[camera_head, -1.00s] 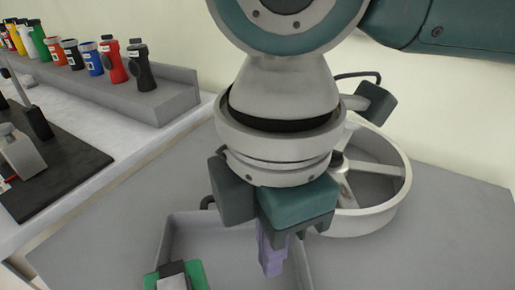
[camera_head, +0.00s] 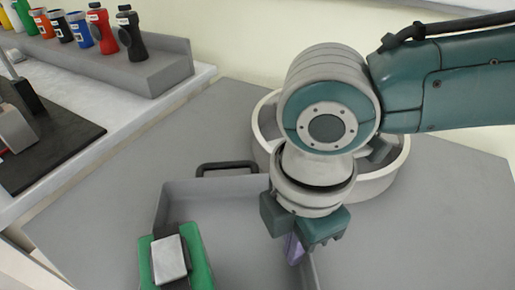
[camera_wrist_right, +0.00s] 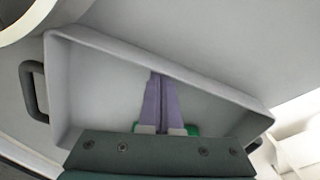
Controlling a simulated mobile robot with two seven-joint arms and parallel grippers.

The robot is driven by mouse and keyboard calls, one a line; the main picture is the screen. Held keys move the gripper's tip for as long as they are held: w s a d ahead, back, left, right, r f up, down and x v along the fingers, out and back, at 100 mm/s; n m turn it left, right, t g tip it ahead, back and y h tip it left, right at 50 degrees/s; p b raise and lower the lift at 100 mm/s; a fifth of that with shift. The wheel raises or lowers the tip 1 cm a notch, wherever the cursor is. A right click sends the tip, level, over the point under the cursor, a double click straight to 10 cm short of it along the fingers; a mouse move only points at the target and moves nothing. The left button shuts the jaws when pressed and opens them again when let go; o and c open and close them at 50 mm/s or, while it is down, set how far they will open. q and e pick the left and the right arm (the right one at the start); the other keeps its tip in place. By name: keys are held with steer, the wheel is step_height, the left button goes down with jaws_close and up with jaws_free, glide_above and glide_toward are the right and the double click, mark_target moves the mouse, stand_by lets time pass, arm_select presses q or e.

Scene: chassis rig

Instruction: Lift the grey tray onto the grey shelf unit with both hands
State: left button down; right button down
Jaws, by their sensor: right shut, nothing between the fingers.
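The grey tray (camera_head: 232,222) sits on a grey table, with a black handle (camera_head: 227,168) at its far end. It also shows in the right wrist view (camera_wrist_right: 95,85), with the handle (camera_wrist_right: 33,90) at the left. A green and black item with a silvery block (camera_head: 170,258) lies in the tray. My right gripper (camera_head: 294,252) points down over the tray's right side, its purple fingers shut and empty. I cannot tell whether they touch the wall. My left gripper is out of view. No shelf unit is clearly identifiable.
A white wheel-like ring (camera_head: 385,178) stands behind my right arm. A grey ledge (camera_head: 150,80) with several bottles and a black mat (camera_head: 50,150) are on the bench at left. The table right of the tray (camera_head: 420,240) is clear.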

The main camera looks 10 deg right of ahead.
steer(key=shift+d, duration=0.1)
steer(key=d+p, duration=0.1)
steer(key=w+d+p, duration=0.1)
steer(key=d, duration=0.1)
steer(key=shift+d+r, duration=0.1)
steer(key=shift+d, duration=0.15)
steer(key=shift+w+d, duration=0.1)
steer(key=shift+d, duration=0.25)
steer(key=shift+a, duration=0.1)
